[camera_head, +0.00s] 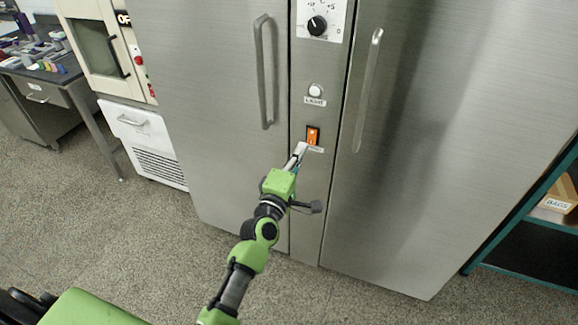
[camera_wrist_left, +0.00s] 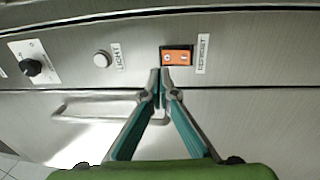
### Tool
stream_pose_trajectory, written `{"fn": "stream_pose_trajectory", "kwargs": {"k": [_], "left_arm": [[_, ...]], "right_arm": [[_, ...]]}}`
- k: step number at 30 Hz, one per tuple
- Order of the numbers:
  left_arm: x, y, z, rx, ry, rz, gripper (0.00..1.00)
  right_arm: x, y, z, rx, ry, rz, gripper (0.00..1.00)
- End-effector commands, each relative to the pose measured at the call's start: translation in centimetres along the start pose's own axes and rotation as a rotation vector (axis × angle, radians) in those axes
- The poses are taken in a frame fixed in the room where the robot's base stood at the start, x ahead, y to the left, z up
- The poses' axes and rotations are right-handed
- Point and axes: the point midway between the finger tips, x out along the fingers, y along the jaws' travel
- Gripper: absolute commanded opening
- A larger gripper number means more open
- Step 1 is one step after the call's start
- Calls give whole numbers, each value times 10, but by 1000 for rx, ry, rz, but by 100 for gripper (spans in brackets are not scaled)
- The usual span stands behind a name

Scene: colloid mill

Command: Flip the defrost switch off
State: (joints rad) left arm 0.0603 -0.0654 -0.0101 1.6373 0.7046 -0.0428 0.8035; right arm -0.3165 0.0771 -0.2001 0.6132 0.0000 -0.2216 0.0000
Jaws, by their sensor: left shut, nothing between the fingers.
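The defrost switch (camera_head: 313,135) is a small orange rocker in a black frame on the narrow steel panel between two cabinet doors. It also shows in the left wrist view (camera_wrist_left: 177,57), beside a label that reads DEFROST. My left gripper (camera_head: 301,148) is shut and empty, its tips just below and slightly left of the switch in the head view. In the left wrist view the closed fingertips (camera_wrist_left: 160,72) lie at the lower left edge of the switch; I cannot tell whether they touch it. The right gripper is not in view.
Above the switch are a white round light button (camera_head: 315,90) and a black dial (camera_head: 317,26). Long door handles (camera_head: 264,72) and (camera_head: 368,90) stand out on both sides of the panel. A teal shelf (camera_head: 540,225) is at the right. Floor in front is clear.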

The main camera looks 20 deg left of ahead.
Motion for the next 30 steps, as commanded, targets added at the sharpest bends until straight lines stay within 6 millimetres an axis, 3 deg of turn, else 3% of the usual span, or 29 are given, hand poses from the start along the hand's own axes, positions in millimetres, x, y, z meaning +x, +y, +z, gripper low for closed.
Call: {"fn": "stream_pose_trajectory", "kwargs": {"k": [7, 13, 20, 30], "left_arm": [[-40, 8, 0, -1, 1, -2, 0], [-63, 15, 0, 0, 0, -1, 0], [-70, 18, 0, 0, 0, 0, 0], [-69, 18, 0, 0, 0, 0, 0]], "right_arm": [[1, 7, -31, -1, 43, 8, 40], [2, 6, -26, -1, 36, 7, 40], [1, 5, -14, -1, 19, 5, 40], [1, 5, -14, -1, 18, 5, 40]]}}
